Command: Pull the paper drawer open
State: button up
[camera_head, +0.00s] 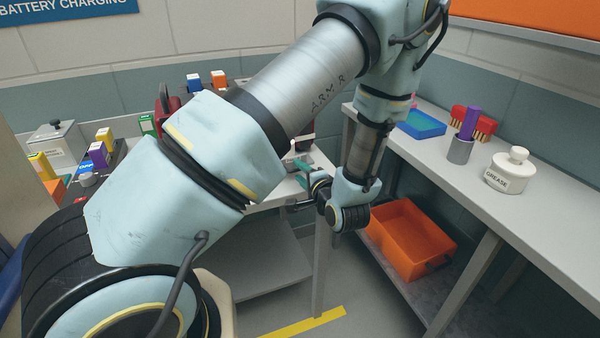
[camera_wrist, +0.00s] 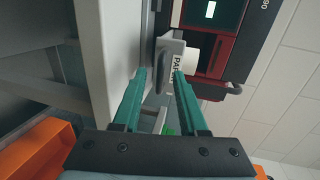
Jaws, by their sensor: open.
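The paper drawer (camera_wrist: 172,46) shows in the wrist view as a light grey front with a partly hidden label reading "PAP". It sits beside a dark red and black machine (camera_wrist: 225,45) with a small lit screen. A dark grey handle (camera_wrist: 162,80) stands out from the drawer front. My gripper (camera_wrist: 160,73) is open, its two teal fingers pointing at the drawer. The handle appears between the fingertips; I cannot tell whether they touch it. In the head view my gripper (camera_head: 302,174) is over the back table's right end, and my arm hides most of the machine and the drawer.
A right-hand bench (camera_head: 430,150) holds a blue tray (camera_head: 420,124), a red brush (camera_head: 474,122), a grey cup (camera_head: 460,149) and a grease jar (camera_head: 508,171). An orange crate (camera_head: 410,255) sits on its lower shelf. Several small boxes stand at left. Yellow tape (camera_head: 305,324) marks the floor.

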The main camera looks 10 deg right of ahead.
jog(key=b+v, duration=0.2)
jog(key=v, duration=0.8)
jog(key=shift+s, duration=0.2)
jog(key=shift+w, duration=0.1)
jog(key=w+a+r+n+g+h, duration=0.2)
jog(key=w+a+n+g+h, duration=0.2)
jog(key=w+a+n+g, duration=0.35)
jog(key=s+a+r+n+g, duration=0.2)
jog(key=s+a+n+g, duration=0.1)
jog(key=a, duration=0.5)
jog(key=s+a+r+n+g+y, duration=0.1)
jog(key=s+a+r+n+g, duration=0.1)
jog(key=s+a, duration=0.4)
jog(key=shift+a+n+g, duration=0.55)
jog(key=shift+a+n, duration=0.6)
jog(key=shift+a, duration=0.5)
